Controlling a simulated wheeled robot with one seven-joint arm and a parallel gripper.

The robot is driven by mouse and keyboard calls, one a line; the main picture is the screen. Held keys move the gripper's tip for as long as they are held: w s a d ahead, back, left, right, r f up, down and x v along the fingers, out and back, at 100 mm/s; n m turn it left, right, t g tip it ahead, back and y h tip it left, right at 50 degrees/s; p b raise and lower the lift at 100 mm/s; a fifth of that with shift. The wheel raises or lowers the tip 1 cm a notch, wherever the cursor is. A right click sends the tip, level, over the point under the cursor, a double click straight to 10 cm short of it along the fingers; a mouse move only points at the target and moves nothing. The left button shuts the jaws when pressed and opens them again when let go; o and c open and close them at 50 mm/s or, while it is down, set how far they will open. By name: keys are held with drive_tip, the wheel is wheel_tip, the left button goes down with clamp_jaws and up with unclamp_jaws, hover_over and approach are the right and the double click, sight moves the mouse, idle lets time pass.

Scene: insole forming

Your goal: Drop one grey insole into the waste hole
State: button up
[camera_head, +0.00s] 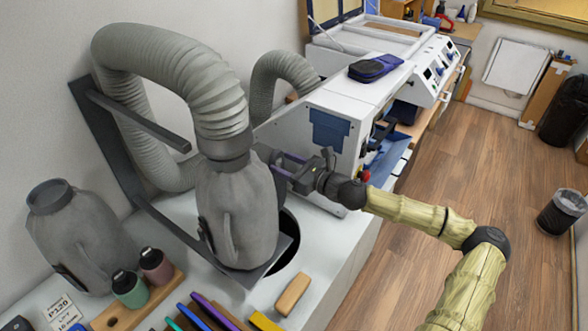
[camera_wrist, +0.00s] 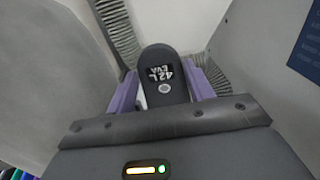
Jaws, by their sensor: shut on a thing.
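A dark grey insole (camera_wrist: 161,70) marked "42L EVA" is between the purple fingers of my gripper (camera_wrist: 165,88) in the wrist view. The fingers press on its two sides, and its rounded end points away from the wrist. In the camera_head view my gripper (camera_head: 279,166) is beside the grey dust-collector body, above the bench, and the insole is mostly hidden there. The waste hole (camera_head: 290,236) is a dark round opening in the bench top, below my gripper and partly hidden behind the grey body.
The grey body (camera_head: 237,215) with its ribbed hose (camera_head: 185,75) stands close on the left. A white machine (camera_head: 335,110) stands close behind my gripper. A wooden block (camera_head: 293,294), bottles and tools lie on the front of the bench.

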sight(279, 192)
drive_tip(key=shift+x, duration=0.95)
drive_tip(key=shift+f+b, duration=0.5)
drive_tip(key=shift+f, duration=0.1)
drive_tip(key=shift+f+b, duration=3.95)
drive_tip(key=shift+f, duration=2)
drive_tip(key=o, duration=1)
drive_tip(key=shift+o, duration=0.2)
drive_tip(key=shift+d, duration=0.15)
